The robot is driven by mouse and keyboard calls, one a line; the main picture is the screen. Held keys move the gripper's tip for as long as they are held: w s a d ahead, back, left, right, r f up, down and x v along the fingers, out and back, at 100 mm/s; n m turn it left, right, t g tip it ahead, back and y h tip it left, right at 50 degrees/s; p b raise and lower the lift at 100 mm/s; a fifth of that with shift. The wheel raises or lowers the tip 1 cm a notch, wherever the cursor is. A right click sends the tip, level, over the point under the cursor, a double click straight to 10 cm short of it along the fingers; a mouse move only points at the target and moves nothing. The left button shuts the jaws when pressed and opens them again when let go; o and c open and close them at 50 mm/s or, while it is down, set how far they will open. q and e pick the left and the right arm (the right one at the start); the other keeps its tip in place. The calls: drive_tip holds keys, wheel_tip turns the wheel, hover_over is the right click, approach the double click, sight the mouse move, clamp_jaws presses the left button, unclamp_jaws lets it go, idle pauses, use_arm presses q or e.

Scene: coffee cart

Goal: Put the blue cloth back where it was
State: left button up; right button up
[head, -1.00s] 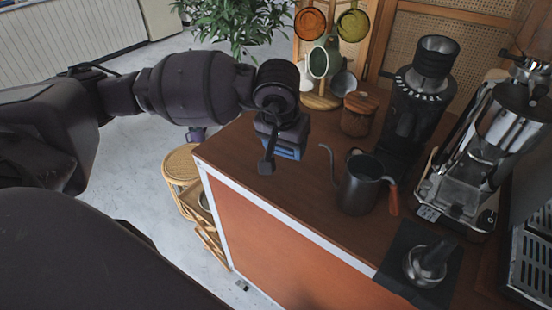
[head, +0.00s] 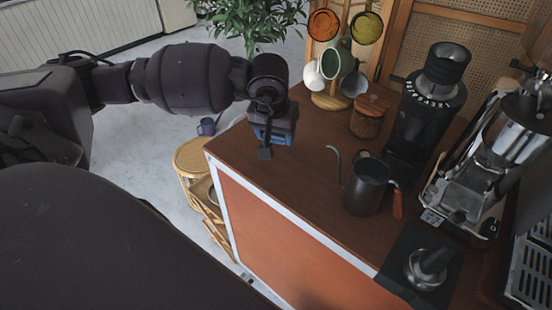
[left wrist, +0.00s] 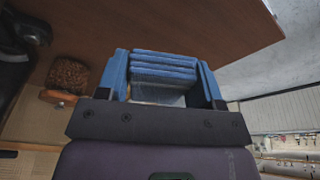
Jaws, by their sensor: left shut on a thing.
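My left gripper (head: 275,145) reaches in from the left and hangs over the left end of the wooden cart top (head: 300,190). It is shut on the blue cloth (head: 270,134), of which only a small blue patch shows below the wrist in the head view. In the left wrist view the cloth (left wrist: 164,65) shows as stacked blue folds between the jaws. I cannot tell whether the cloth touches the cart top. My right gripper is not in view.
A dark kettle (head: 366,187) with a thin spout stands right of the gripper. Behind are a wooden-lidded jar (head: 369,117), a cup tree (head: 331,99), a grinder (head: 425,110) and an espresso machine (head: 490,160). A tamper (head: 428,268) sits on a dark mat. A rattan stool (head: 190,158) stands left.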

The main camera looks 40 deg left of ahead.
use_arm(q)
hover_over(276, 168)
wheel_tip(276, 168, down, 4)
drive_tip(key=shift+s+d+f, duration=0.1)
drive_tip(key=shift+s+f, duration=0.05)
drive_tip(key=shift+f, duration=0.05)
wheel_tip(276, 168, down, 4)
drive_tip(key=shift+r, duration=0.25)
drive_tip(key=shift+f, duration=0.4)
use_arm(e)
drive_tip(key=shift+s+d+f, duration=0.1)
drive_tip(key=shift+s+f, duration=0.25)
use_arm(q)
drive_tip(key=shift+f, duration=0.2)
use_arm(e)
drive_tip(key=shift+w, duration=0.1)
use_arm(q)
drive_tip(key=shift+f+b, duration=0.25)
drive_tip(key=shift+b, duration=0.2)
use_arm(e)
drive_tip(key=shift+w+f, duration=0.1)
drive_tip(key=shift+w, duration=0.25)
use_arm(q)
drive_tip(key=shift+f, duration=0.1)
drive_tip(key=shift+s+f, duration=0.1)
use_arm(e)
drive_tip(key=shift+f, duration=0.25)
